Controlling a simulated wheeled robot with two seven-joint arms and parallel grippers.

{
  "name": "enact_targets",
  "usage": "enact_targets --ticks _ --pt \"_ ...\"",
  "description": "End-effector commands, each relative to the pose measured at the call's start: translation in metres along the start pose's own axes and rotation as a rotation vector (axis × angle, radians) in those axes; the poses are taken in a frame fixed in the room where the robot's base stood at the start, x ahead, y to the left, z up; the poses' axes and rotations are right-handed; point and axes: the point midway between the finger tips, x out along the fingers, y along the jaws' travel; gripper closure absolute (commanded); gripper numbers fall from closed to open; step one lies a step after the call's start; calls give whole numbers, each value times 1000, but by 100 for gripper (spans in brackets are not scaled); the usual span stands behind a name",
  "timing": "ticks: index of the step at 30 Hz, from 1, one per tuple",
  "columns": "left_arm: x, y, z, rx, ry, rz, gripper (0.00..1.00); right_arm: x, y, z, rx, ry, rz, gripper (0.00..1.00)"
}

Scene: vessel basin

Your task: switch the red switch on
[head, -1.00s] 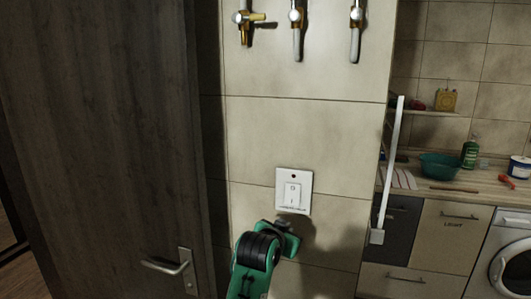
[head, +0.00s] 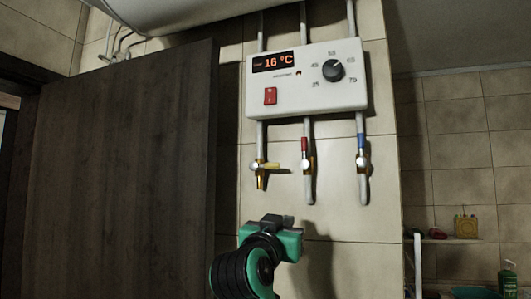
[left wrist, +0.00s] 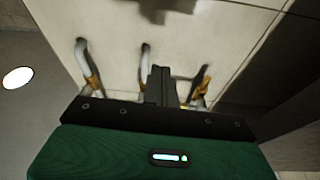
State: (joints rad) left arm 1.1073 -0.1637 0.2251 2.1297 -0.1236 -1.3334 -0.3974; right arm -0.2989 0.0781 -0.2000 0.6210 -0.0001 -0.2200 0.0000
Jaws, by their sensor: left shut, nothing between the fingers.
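The red switch (head: 270,96) is on the lower left of a white control box (head: 318,98) on the tiled wall, below a lit display reading 16 °C. My left gripper (head: 282,222) is below the box and below the valves in the head view, apart from the switch. In the left wrist view the left gripper's fingers (left wrist: 160,84) are together with nothing between them. The switch cannot be made out in the left wrist view. My right gripper is not in view.
A dial (head: 333,71) is on the box's right side. A dark door (head: 125,170) stands at left. A shelf (head: 447,240) is at right.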

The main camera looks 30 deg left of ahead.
Motion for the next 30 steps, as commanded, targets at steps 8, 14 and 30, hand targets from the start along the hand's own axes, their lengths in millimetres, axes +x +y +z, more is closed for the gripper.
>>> enact_targets --ticks 8,14,30 --pt "-22 -29 -116 -36 192 -41 100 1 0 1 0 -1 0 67" --pt "-46 -48 -182 -57 306 -66 100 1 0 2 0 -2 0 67" --pt "-68 -62 -227 -71 387 -84 100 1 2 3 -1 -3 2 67"
